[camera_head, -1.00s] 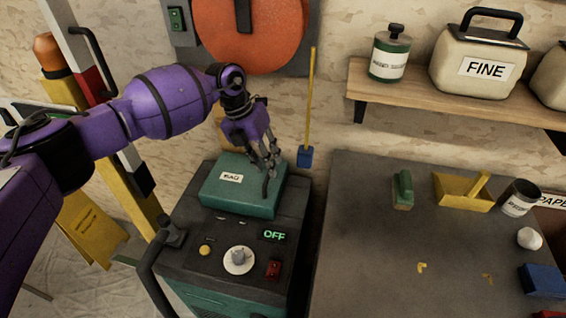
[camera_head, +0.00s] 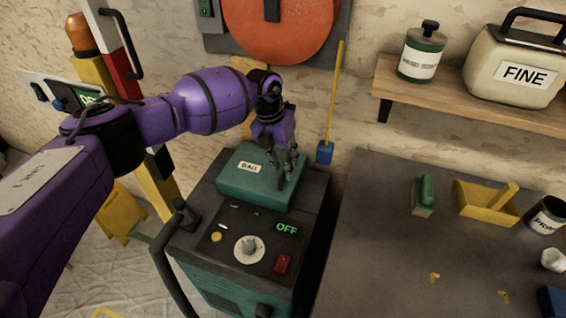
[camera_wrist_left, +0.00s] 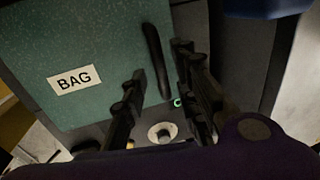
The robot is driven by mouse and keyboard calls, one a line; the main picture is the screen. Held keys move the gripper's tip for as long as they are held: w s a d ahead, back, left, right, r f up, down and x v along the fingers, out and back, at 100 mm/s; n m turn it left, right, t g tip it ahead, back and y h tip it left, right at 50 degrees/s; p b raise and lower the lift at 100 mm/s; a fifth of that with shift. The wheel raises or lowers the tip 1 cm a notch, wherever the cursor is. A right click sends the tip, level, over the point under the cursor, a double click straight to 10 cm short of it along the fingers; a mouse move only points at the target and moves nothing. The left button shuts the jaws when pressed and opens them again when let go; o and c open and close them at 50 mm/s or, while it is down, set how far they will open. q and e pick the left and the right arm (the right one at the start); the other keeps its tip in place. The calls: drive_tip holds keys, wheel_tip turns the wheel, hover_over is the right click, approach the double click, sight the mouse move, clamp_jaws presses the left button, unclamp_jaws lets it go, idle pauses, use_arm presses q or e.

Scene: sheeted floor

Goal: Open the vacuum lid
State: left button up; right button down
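The vacuum (camera_head: 238,284) is a dark and teal machine at lower centre in the head view. Its teal lid (camera_head: 243,187), labelled BAG, lies closed on top. In the left wrist view the lid (camera_wrist_left: 95,45) fills the upper left, with a black handle (camera_wrist_left: 155,55) near its right edge. My left gripper (camera_head: 290,168) points down over the lid's right side. Its fingers are open, one to each side of the handle in the wrist view. I cannot tell whether they touch it. My right gripper is out of view.
The vacuum's panel has a dial (camera_head: 249,249), a red switch (camera_head: 283,263) and a lit OFF sign (camera_head: 287,228). A grey workbench (camera_head: 390,250) stands to the right, and a shelf (camera_head: 480,108) hangs above it. A blue-ended yellow rod (camera_head: 334,95) is behind the lid.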

use_arm(q)
clamp_jaws()
idle(0.3)
